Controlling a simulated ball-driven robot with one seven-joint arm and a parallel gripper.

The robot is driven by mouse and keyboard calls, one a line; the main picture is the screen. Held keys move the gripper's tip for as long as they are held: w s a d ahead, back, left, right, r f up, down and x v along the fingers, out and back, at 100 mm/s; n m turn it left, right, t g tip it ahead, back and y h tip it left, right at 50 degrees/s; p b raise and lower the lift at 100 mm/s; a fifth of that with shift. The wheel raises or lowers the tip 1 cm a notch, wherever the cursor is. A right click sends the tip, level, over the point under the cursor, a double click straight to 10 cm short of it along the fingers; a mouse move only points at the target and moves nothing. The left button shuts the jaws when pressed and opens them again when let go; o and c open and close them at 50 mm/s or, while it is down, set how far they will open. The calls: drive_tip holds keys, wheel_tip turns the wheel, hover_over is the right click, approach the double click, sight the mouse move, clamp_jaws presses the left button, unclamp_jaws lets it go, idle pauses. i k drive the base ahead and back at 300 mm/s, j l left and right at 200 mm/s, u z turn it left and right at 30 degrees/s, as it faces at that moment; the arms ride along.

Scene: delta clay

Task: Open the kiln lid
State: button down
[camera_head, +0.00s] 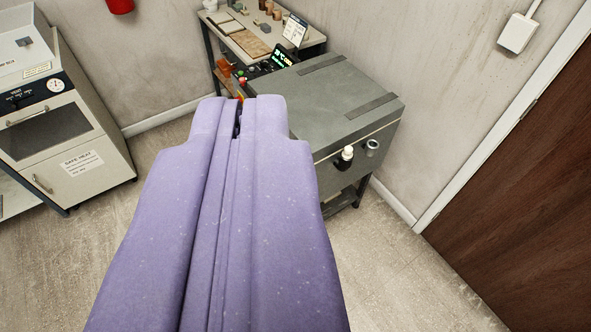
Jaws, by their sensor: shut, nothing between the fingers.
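The kiln (325,178) is a grey box on dark legs, standing against the wall right of centre. Its flat grey lid (325,92), with two dark bands across it, lies shut on top. A white and black knob (346,154) and a round metal fitting (372,147) show at its front. A control box with a lit green display (282,60) is at its far left side. My purple gripper (240,104) is shut and empty. In the picture its tips overlap the kiln's left edge and hide part of that side; I cannot tell the distance.
A work table (262,43) with boards and pots stands behind the kiln. A grey oven (62,140) with a gauge stands at the left. A brown door (530,180) is at the right. The floor (405,280) in front of the kiln is clear.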

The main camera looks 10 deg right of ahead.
sight(331, 105)
drive_tip(key=k, duration=0.4)
drive_tip(key=i+u, duration=0.1)
drive_tip(key=i, duration=0.8)
drive_tip(key=i+u, duration=0.1)
drive_tip(key=i, duration=0.8)
drive_tip(key=i+l+u, duration=0.1)
drive_tip(key=i, duration=0.85)
